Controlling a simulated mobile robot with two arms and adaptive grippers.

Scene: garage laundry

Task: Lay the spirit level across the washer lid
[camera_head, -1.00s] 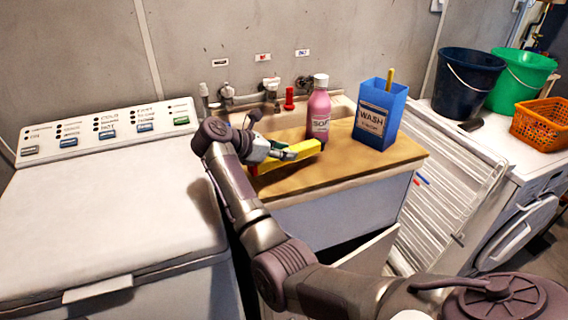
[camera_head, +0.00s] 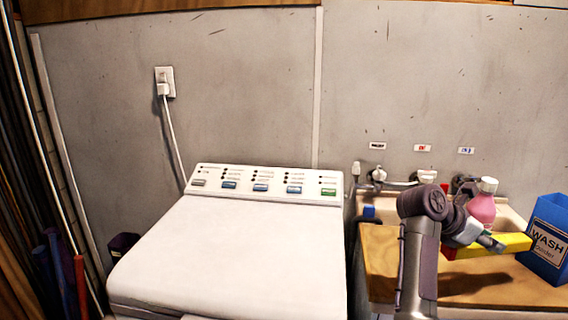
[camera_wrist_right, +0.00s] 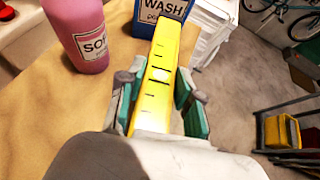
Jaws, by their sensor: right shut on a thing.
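The yellow spirit level (camera_head: 508,243) is in my right gripper (camera_head: 487,241), above the wooden counter by the sink. In the right wrist view the level (camera_wrist_right: 160,75) runs lengthwise between the two teal-padded fingers of the right gripper (camera_wrist_right: 160,97), which are shut on it. Its far end points toward the blue wash box. The washer lid (camera_head: 235,250) is white, closed and bare, to the left of the gripper in the head view. My left gripper is in neither view.
A pink soap bottle (camera_wrist_right: 80,35) and the blue wash powder box (camera_head: 551,240) stand on the wooden counter (camera_head: 460,288) close to the level. The washer's control panel (camera_head: 265,184) rises behind the lid. A gap separates washer and counter.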

